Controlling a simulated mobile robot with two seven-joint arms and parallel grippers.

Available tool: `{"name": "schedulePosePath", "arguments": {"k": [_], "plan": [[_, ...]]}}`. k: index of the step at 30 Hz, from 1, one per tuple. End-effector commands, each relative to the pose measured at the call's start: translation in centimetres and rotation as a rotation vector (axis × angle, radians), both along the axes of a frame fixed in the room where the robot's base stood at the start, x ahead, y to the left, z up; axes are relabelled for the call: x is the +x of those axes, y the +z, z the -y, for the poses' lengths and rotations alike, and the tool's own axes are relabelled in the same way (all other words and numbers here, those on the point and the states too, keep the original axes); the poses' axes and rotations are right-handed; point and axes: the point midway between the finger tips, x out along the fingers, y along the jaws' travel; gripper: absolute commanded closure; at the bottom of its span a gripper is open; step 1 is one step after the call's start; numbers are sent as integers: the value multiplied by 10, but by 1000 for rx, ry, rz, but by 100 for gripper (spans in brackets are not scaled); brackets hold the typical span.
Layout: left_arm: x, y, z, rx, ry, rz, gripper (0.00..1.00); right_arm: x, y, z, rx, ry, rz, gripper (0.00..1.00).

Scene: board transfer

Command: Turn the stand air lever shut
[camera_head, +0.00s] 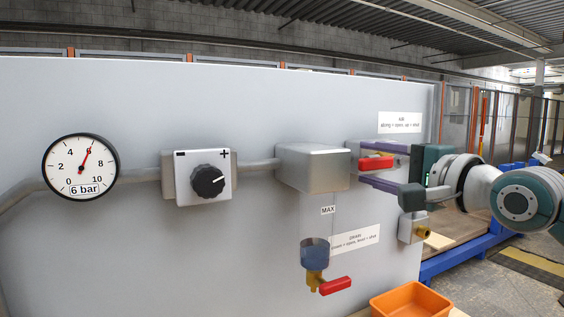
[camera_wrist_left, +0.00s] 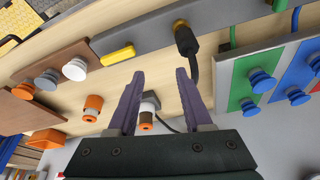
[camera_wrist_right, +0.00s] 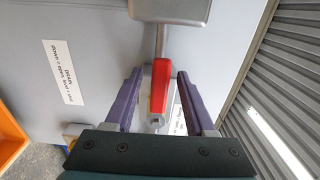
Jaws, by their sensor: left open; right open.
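The red air lever (camera_head: 377,163) lies level along the pipe line, right of a grey metal block (camera_head: 313,167). The label above it (camera_head: 400,122) reads along = open, up = shut. My right gripper (camera_head: 358,164) comes in from the right, with one finger above the lever and one below. In the right wrist view the lever (camera_wrist_right: 159,88) lies between the two spread fingers, with a gap visible on each side. My left gripper (camera_wrist_left: 160,75) shows only in its own wrist view; it is open and empty above a bench of knobs and plugs.
A gauge (camera_head: 80,167) reads about 6 bar, beside a black regulator knob (camera_head: 208,180). Below are a bowl with a red drain lever (camera_head: 335,286) and an orange bin (camera_head: 410,302). A brass-nosed fitting (camera_head: 414,229) sits under my right gripper.

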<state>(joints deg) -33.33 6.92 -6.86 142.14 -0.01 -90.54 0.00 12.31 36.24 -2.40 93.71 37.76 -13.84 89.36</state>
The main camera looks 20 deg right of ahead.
Motion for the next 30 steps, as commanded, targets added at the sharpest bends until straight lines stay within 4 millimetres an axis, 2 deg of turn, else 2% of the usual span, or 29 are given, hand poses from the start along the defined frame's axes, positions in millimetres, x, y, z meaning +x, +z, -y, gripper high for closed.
{"name": "schedulePosePath", "arguments": {"k": [7,22,30], "plan": [[0,0,0,0,0,1,50,0,0,0,0,0,0,45],[1,0,0,-2,1,2,50,0,0,0,0,0,0,100],[1,0,0,-2,1,2,50,0,0,0,0,1,0,100]]}}
